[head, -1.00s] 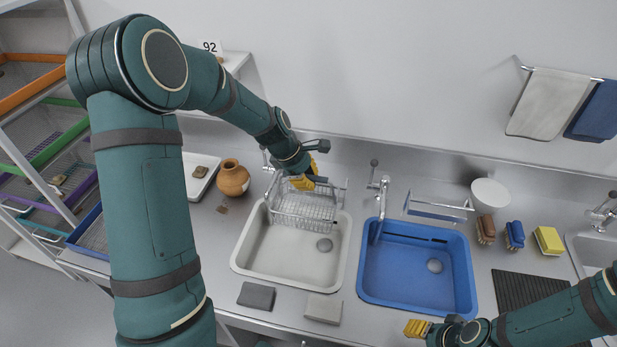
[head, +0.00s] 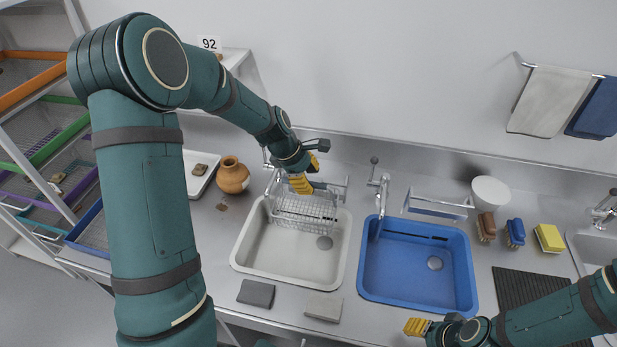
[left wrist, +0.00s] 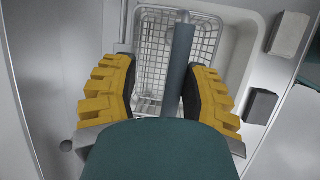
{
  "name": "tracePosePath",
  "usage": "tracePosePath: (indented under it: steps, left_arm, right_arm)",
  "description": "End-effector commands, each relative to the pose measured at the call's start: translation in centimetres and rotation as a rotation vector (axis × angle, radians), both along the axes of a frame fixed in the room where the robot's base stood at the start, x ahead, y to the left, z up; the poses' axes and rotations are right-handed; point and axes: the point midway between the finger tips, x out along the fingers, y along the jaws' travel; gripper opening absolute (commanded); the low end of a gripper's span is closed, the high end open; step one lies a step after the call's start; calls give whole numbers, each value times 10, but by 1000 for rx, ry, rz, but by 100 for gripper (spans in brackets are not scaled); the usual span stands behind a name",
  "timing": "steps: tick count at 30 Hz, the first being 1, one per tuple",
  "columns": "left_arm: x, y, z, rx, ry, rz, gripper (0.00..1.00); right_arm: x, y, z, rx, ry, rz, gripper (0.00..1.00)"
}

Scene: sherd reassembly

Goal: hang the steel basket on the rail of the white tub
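The steel wire basket (head: 306,209) sits at the back end of the white tub (head: 262,252), partly over its rear rim. I cannot tell whether its hooks bear on the rail. My left gripper (head: 308,174) is above the basket's back edge, its yellow fingers spread. In the left wrist view the fingers (left wrist: 160,98) are wide apart, with the basket (left wrist: 155,50) beyond them. A dark grey bar (left wrist: 180,62) crosses between the fingers, not visibly gripped. My right gripper (head: 417,327) is near the counter's front edge, empty; its finger opening is unclear.
A blue tub (head: 368,285) with a tap (head: 381,190) stands right of the white tub. A clay pot (head: 232,175) is to the left. A dark sponge (head: 256,294) and a light one (head: 323,307) lie in front.

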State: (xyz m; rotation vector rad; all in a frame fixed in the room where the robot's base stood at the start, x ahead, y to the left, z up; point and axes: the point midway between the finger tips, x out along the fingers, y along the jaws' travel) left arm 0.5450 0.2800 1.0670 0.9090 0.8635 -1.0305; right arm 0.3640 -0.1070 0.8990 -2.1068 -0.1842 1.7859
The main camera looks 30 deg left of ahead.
Motion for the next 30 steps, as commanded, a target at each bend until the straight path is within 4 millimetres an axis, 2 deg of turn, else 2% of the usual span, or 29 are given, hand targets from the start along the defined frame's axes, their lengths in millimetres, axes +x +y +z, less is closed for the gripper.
tracePosePath:
  steps: [7, 11, 24, 30]
  left_arm:
    - [0, 0, 1, 0, 0, 0, 45]
    - [-2, 3, 9, 1, -2, 1, 45]
    - [-25, 29, 84, 1, -4, 1, 45]
    - [-32, 37, 104, 1, -2, 0, 45]
  right_arm:
    - [0, 0, 0, 0, 0, 0, 47]
    - [0, 0, 0, 0, 0, 0, 47]
    - [0, 0, 0, 0, 0, 0, 47]
    - [0, 0, 0, 0, 0, 0, 47]
